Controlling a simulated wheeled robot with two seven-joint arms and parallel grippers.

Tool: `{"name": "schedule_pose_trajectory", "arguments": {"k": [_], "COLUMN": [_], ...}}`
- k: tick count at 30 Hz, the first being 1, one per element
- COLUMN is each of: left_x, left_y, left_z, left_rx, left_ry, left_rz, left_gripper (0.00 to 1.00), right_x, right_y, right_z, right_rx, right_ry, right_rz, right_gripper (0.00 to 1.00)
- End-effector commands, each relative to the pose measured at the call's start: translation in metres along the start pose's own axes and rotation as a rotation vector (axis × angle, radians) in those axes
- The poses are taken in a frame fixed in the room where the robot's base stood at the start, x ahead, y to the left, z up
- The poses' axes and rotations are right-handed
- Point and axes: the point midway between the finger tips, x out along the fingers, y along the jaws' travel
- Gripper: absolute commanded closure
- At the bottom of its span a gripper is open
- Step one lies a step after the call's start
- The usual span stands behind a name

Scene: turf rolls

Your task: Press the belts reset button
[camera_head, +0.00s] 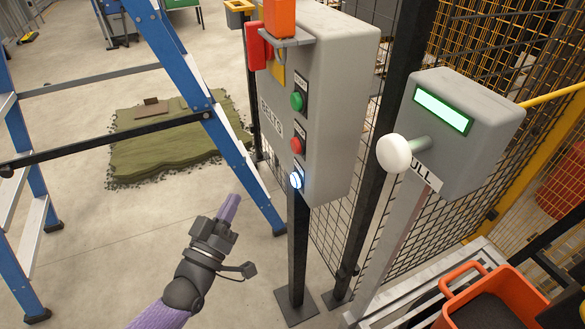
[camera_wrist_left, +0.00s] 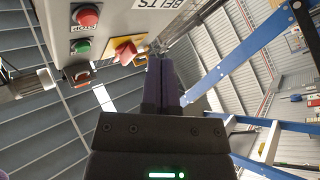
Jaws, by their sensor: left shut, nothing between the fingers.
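The grey belts control box (camera_head: 335,110) stands on a dark post in the middle of the head view, with a BELTS label on its side. Its face carries a green button (camera_head: 297,101), a red button (camera_head: 297,146) and, lowest, a lit white-blue button (camera_head: 296,180); I cannot read the lowest button's label. My left gripper (camera_head: 232,200) is shut and empty, left of and a little below the lit button, apart from the box. In the left wrist view the purple fingers are together, and the box (camera_wrist_left: 125,18) shows its red button (camera_wrist_left: 86,16) and green button (camera_wrist_left: 82,47).
A blue stepladder (camera_head: 190,85) stands left, behind my left gripper. A second grey box (camera_head: 470,125) with a white knob and green screen stands right. Mesh fencing (camera_head: 330,220) runs behind the boxes. An orange crate (camera_head: 500,305) sits lower right. Floor around my gripper is clear.

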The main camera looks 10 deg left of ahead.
Motion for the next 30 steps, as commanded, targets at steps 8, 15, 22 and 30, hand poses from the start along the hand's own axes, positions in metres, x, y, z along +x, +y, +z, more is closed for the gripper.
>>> {"name": "schedule_pose_trajectory", "arguments": {"k": [8, 15, 22, 30], "left_x": [0.000, 0.015, 0.039, 0.058], "left_y": [0.001, 0.011, 0.028, 0.042], "left_z": [0.000, 0.012, 0.030, 0.043], "left_rx": [0.000, -0.002, -0.001, 0.000], "left_ry": [0.001, 0.002, 0.001, 0.000], "left_rz": [0.001, 0.000, 0.000, -0.001], "left_gripper": [1.00, 1.00, 1.00, 1.00], "right_x": [-0.001, 0.004, 0.012, 0.018], "right_y": [0.004, 0.004, 0.003, 0.001], "right_z": [0.004, 0.005, 0.006, 0.004], "right_rx": [-0.002, -0.003, -0.002, 0.001], "right_ry": [-0.007, -0.010, -0.017, -0.019], "right_rz": [0.006, 0.006, 0.005, 0.003], "right_gripper": [1.00, 1.00, 1.00, 1.00]}}
